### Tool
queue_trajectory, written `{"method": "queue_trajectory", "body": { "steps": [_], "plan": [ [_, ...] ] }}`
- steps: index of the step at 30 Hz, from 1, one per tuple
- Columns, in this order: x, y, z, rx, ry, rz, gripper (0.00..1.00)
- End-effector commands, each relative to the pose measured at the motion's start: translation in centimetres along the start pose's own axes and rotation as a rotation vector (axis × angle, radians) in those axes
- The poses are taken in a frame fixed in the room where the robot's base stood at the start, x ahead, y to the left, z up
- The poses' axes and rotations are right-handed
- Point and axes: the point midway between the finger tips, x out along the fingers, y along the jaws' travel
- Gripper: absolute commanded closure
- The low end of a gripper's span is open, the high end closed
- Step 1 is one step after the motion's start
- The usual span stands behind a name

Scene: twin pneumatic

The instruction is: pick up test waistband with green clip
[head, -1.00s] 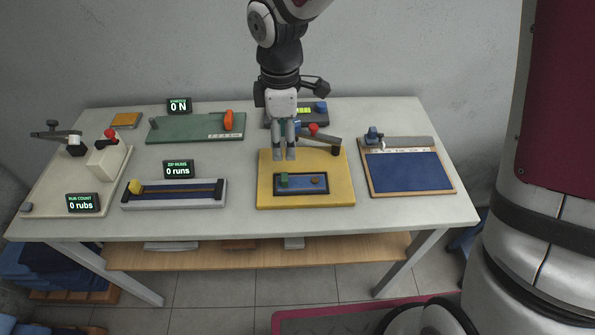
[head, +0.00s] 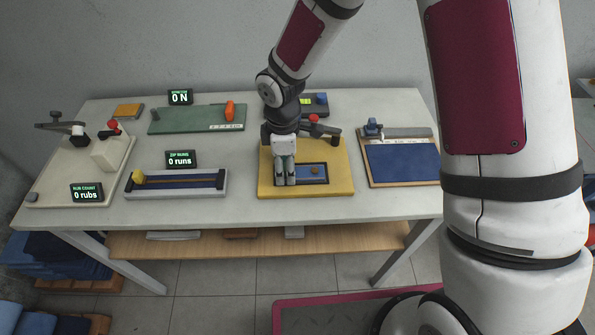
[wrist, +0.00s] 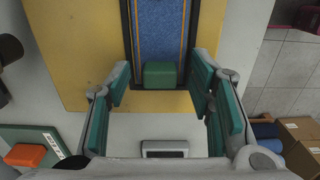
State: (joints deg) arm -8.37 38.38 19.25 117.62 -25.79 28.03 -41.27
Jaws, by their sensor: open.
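The test waistband (wrist: 165,40) is a blue denim strip with orange stitching in a dark frame on a yellow board (head: 338,185). In the head view its right part (head: 314,172) shows, with a small brown patch. The green clip (wrist: 164,75) is a small block at one end of the strip in the wrist view. In the head view the clip is hidden behind my gripper (head: 285,182). My gripper is open and empty, pointing down over the clip's end of the frame. In the wrist view its two fingers (wrist: 160,100) stand apart on either side of the clip, not visibly touching it.
A lever with a red knob (head: 314,118) stands at the yellow board's back edge. A zip rig (head: 205,190) lies to the left and a blue-topped board (head: 400,163) to the right. A green board with an orange block (head: 230,109) lies at the back left.

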Motion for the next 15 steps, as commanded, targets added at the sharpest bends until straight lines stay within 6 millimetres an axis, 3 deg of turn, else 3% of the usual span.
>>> {"method": "queue_trajectory", "body": {
  "steps": [7, 13, 15],
  "plan": [
    [0.14, 0.04, 0.03, 0.0, 0.0, 0.001, 0.52],
    [0.13, 0.03, 0.03, 0.0, 0.0, 0.001, 0.97],
    [0.13, 0.03, 0.03, 0.0, 0.0, 0.001, 1.0]
  ]
}}
